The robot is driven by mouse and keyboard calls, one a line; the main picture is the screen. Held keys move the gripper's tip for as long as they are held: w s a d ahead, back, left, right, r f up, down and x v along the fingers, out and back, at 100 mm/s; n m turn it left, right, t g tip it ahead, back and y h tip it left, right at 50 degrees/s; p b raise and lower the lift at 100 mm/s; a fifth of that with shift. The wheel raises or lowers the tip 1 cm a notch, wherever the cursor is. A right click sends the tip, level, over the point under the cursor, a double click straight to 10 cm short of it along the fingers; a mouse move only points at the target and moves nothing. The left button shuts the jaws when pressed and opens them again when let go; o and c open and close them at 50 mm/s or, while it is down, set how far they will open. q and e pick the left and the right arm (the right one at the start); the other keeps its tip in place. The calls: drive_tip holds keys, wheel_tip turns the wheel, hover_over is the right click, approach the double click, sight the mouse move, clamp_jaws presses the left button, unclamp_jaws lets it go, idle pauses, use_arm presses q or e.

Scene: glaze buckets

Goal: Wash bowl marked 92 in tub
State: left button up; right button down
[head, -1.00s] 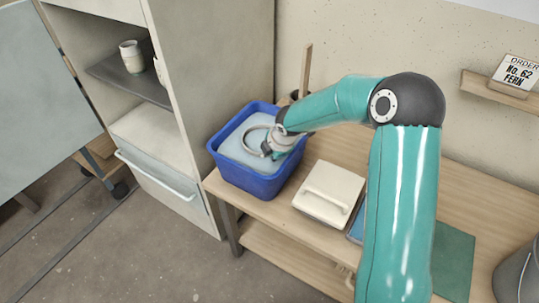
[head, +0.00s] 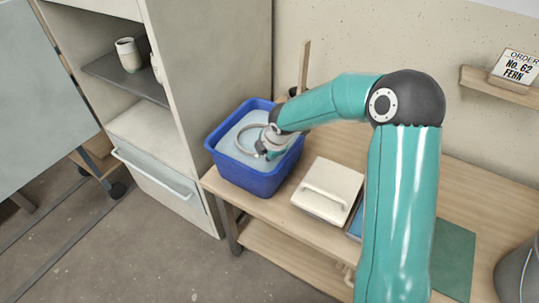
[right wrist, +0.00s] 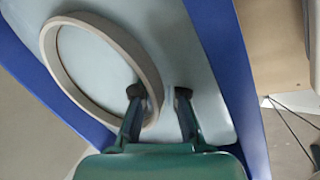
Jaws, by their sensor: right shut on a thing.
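A blue tub (head: 245,179) with pale water (head: 229,148) stands at the left end of the wooden bench. A pale grey bowl (head: 238,137) sits low in the water; only its round rim shows in the head view. It also shows in the right wrist view (right wrist: 130,46) as a ring with water inside. No number can be read on it. My right gripper (head: 264,152) reaches into the tub and is shut on the bowl's near rim, one finger inside and one outside in the right wrist view (right wrist: 160,94). My left gripper is not in view.
A white lidded box (head: 327,190) with a handle stands right of the tub. A shelf unit at the left holds a cup (head: 128,54). An order card (head: 520,67) reading No. 62 FERN stands on a wall ledge. A grey bucket (head: 520,277) is at the lower right.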

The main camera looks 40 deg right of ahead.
drive_tip(key=shift+d+r, duration=0.1)
drive_tip(key=shift+r, duration=0.05)
drive_tip(key=shift+d+r+p, duration=0.1)
drive_tip(key=shift+d+p, duration=0.3)
drive_tip(key=shift+p, duration=0.15)
drive_tip(key=shift+d+p, duration=0.55)
drive_tip(key=shift+d, duration=0.2)
drive_tip(key=shift+a+f, duration=0.1)
drive_tip(key=shift+f, duration=0.1)
drive_tip(key=shift+a+b, duration=0.55)
drive_tip(key=shift+b, duration=0.15)
drive_tip(key=shift+a+b, duration=0.4)
drive_tip(key=shift+a, duration=0.2)
drive_tip(key=shift+d+r, duration=0.1)
